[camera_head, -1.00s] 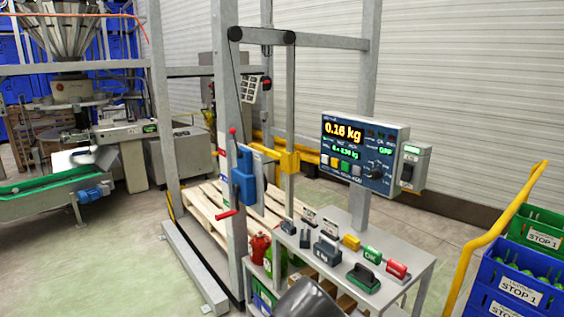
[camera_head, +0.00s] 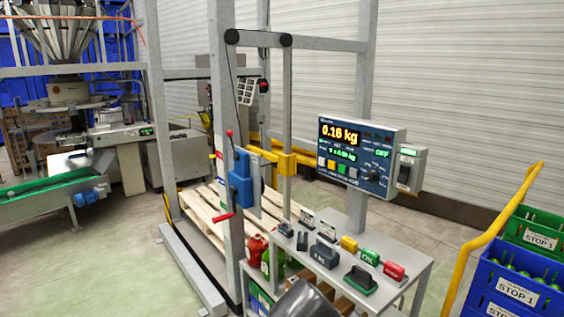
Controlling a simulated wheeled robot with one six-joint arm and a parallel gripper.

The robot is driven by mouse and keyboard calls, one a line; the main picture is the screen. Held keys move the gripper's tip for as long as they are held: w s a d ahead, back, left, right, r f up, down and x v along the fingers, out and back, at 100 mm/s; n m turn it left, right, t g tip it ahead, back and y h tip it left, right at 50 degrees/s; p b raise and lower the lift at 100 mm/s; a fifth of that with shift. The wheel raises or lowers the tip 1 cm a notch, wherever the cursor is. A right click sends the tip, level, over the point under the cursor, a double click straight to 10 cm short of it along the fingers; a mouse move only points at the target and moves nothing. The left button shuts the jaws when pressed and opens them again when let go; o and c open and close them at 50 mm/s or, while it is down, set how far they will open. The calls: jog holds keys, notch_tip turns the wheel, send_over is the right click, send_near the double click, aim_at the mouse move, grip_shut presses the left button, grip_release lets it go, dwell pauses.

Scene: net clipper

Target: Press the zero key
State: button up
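A blue weighing panel (camera_head: 384,139) hangs on the grey frame right of centre. Its large orange display (camera_head: 340,132) seems to read 0.16 kg, with a smaller green line (camera_head: 343,155) below. Under that is a row of small keys: a white key (camera_head: 321,161), a yellow key (camera_head: 331,164), a green key (camera_head: 342,168) and a grey key (camera_head: 353,171). Their labels are too small to read, so I cannot tell which is zero. A dark grey rounded part at the bottom edge appears to be my arm. My gripper is not in view.
A grey table (camera_head: 415,270) below the panel holds several stamp-like blocks, including a green one (camera_head: 369,258) and a red one (camera_head: 394,271). A yellow rail (camera_head: 469,245) and blue crates (camera_head: 515,290) stand at right. A pallet (camera_head: 205,208) lies behind the frame.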

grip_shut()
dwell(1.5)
